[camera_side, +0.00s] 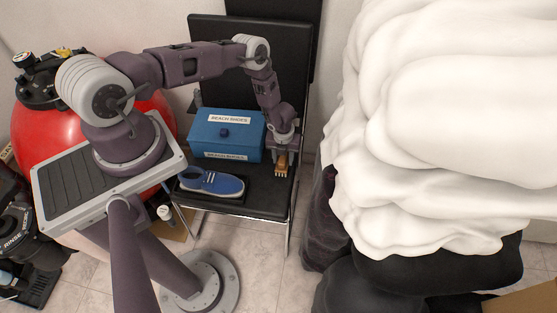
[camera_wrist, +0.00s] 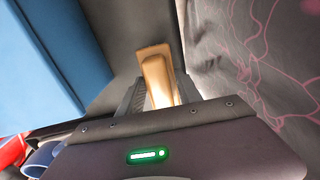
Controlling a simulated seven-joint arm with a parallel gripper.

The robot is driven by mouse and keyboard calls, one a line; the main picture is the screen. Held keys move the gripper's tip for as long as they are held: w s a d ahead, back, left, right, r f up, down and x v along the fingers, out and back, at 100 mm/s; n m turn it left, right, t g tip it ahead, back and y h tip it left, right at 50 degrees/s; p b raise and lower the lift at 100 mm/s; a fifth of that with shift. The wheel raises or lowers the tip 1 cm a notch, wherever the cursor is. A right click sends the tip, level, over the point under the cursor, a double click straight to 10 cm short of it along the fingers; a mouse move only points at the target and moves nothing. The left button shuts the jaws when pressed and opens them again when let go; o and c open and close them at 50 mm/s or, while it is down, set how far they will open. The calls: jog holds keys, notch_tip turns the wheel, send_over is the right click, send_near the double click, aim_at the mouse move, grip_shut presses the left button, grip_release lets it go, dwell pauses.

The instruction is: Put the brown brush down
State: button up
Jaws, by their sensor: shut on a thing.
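The brown brush (camera_side: 281,169) is in my gripper (camera_side: 282,158), low over the right side of the black chair seat (camera_side: 262,199). In the wrist view, the brush's tan-brown handle (camera_wrist: 156,72) stands between the two dark fingers of my gripper (camera_wrist: 160,95). The fingers are shut on it. In the side view a pale lower edge of the brush shows below the fingers. I cannot tell whether the brush touches the seat.
A blue box (camera_side: 226,137) labelled "BEACH SHOES" stands on the seat left of my gripper, with a blue shoe (camera_side: 211,182) in front. The front right of the seat is clear. A large white padded heap (camera_side: 440,120) stands to the right. A red tank (camera_side: 40,130) is at left.

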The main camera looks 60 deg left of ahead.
jog(key=shift+f, duration=0.65)
jog(key=shift+f, duration=0.1)
jog(key=o, duration=1.2)
notch_tip(320, 180, up, 12)
jog(key=shift+s+r, duration=0.15)
